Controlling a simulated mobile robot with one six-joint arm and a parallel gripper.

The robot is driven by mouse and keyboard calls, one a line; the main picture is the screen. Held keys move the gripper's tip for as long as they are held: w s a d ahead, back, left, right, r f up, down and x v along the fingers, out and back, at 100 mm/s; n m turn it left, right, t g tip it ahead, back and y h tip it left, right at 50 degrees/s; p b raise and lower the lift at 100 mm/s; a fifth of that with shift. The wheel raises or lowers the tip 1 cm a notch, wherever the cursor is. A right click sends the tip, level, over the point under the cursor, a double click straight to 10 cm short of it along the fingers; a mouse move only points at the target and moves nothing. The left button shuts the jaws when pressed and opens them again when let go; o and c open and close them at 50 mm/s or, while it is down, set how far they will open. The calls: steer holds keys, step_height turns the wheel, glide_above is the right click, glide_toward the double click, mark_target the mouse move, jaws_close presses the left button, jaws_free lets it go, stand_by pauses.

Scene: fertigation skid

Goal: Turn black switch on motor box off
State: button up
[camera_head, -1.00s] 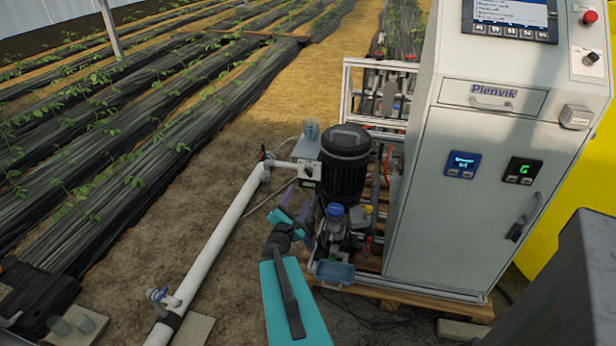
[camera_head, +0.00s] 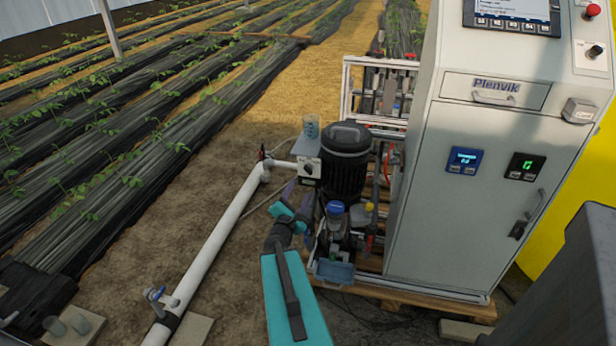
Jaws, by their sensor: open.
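The motor box (camera_head: 306,157) is a small light grey box on the left side of the black pump motor (camera_head: 345,165). A small black switch (camera_head: 308,169) shows on its front face; its setting is too small to read. A clear cup (camera_head: 311,128) stands on top of the box. My gripper (camera_head: 296,199), at the end of my teal arm, is just below and in front of the box. It is open, apart from the switch as far as I can tell, and holds nothing visible.
A white pipe (camera_head: 222,238) runs along the ground at left. A blue-capped pump part (camera_head: 335,215) is close right of my gripper. The tall grey Plenvik cabinet (camera_head: 460,190) stands at right on a wooden pallet (camera_head: 400,292). Bare soil lies left of the pipe.

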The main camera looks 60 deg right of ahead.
mark_target(308, 171)
steer(key=shift+w+d+f+b, duration=0.1)
steer(key=shift+w+d+b, duration=0.1)
steer(key=shift+d+b, duration=0.65)
steer(key=b+x, duration=0.2)
steer(key=b, duration=0.5)
steer(key=shift+w, duration=0.1)
steer(key=b+x, duration=0.3)
steer(key=b, duration=0.1)
steer(key=shift+w+d+b, duration=0.15)
steer(key=shift+d+b, duration=0.15)
steer(key=shift+d, duration=0.05)
steer(key=shift+x, duration=2.15)
